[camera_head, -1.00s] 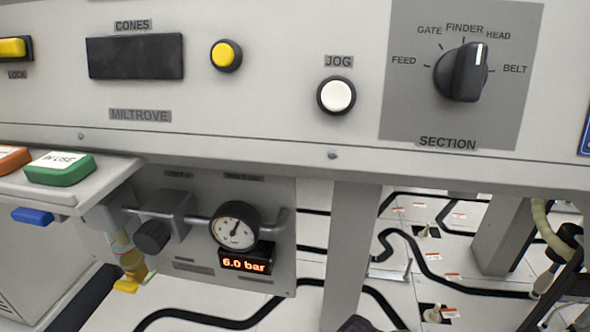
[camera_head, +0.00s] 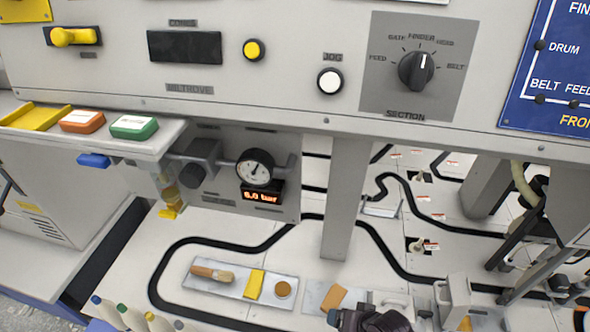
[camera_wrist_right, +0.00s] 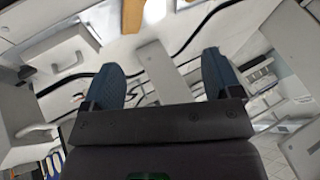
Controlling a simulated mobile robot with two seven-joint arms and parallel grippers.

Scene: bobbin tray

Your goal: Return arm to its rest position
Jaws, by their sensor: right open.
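My right gripper (camera_wrist_right: 160,85) shows in the right wrist view with its two dark blue fingers spread apart and nothing between them. Behind the fingers lie a white panelled surface with black lines and grey posts. In the head view a dark part of my arm (camera_head: 370,319) shows at the bottom edge, right of the middle; its fingers cannot be made out there. My left gripper is in neither view.
A control panel with a section knob (camera_head: 416,70) and a white jog button (camera_head: 330,81) spans the top. Below are a pressure gauge (camera_head: 255,167), a grey post (camera_head: 345,200) and a tray (camera_head: 220,283) with a brush. A shelf with coloured blocks (camera_head: 134,127) juts out at left.

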